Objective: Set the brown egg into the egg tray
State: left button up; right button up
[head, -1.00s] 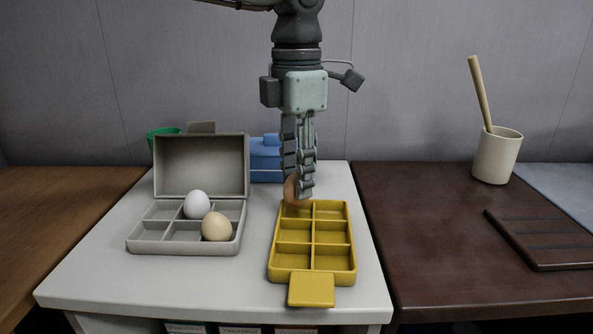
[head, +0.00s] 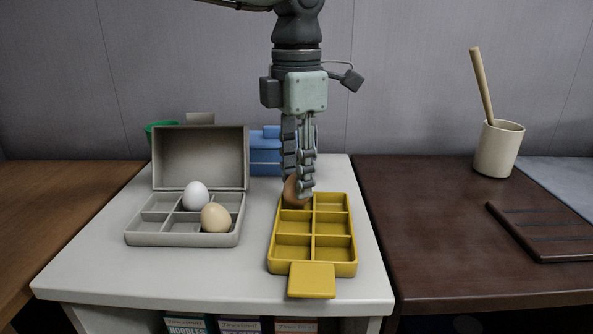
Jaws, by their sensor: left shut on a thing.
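The brown egg (head: 291,191) is in my left gripper (head: 298,190), which is shut on it and points straight down. The fingers hide much of the egg. The yellow egg tray (head: 312,269) has two columns of compartments and a tab at its front. The egg is at the tray's back left compartment, its lower part close to or inside the back rim; I cannot tell whether it touches the floor of the compartment. The tray's other compartments look empty. My right gripper is not in view.
A grey open carton (head: 180,239) at left holds a white egg (head: 197,196) and a beige egg (head: 216,217). A blue box (head: 265,160) stands behind the gripper. On the dark table at right are a cup (head: 497,150) with a stick and a brown board (head: 545,232).

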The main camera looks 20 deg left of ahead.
pick_arm(q)
jog(key=shift+f+b, duration=0.5)
jog(key=shift+f, duration=0.15)
dwell(0.4)
jog(key=o, duration=0.7)
